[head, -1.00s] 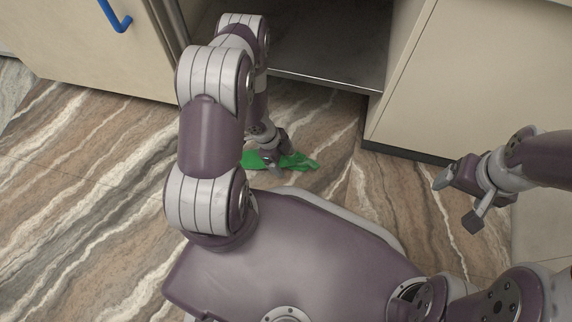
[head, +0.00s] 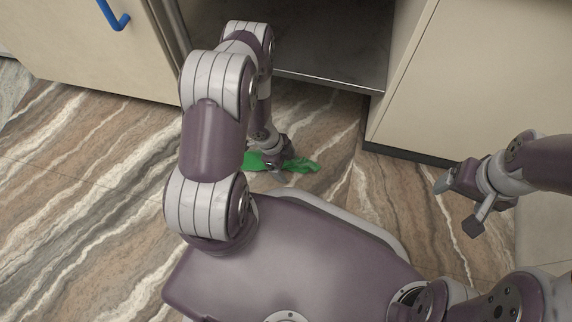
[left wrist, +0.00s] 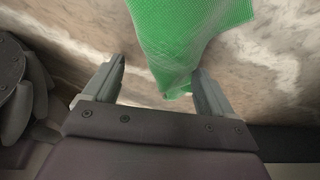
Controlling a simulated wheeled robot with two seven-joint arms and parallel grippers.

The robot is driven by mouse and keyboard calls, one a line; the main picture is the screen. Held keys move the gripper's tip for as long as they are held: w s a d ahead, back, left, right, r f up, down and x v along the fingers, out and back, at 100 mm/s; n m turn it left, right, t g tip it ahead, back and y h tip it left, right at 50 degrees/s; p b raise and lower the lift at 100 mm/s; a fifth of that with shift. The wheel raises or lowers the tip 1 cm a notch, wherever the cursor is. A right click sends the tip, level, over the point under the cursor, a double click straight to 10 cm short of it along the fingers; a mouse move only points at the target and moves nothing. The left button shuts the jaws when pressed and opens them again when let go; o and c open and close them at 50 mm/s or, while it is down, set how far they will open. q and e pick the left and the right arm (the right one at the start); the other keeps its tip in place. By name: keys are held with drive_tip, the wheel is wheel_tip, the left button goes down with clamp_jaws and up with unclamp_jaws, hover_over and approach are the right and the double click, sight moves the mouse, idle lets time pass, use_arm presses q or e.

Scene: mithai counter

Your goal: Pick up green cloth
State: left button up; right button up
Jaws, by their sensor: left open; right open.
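The green cloth (head: 300,164) lies crumpled on the marble-patterned floor in front of the open cabinet, partly hidden by my left arm and gripper. My left gripper (head: 276,163) points down at the cloth. In the left wrist view, the left gripper (left wrist: 160,82) is open, and the green cloth (left wrist: 185,35) reaches in between its fingers, nearer the right one. I cannot tell whether that finger touches it. My right gripper (head: 457,206) is open and empty, off to the right and apart from the cloth.
An open cabinet with a dark metal shelf (head: 330,78) stands behind the cloth. A beige cabinet panel (head: 470,80) is at the right, and a beige door (head: 70,50) with a blue handle (head: 116,16) is at the left. The floor (head: 80,190) at left is clear.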

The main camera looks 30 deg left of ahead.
use_arm(q)
drive_tip(key=shift+d+f, duration=0.1)
drive_tip(key=shift+f, duration=0.2)
clamp_jaws()
idle(0.4)
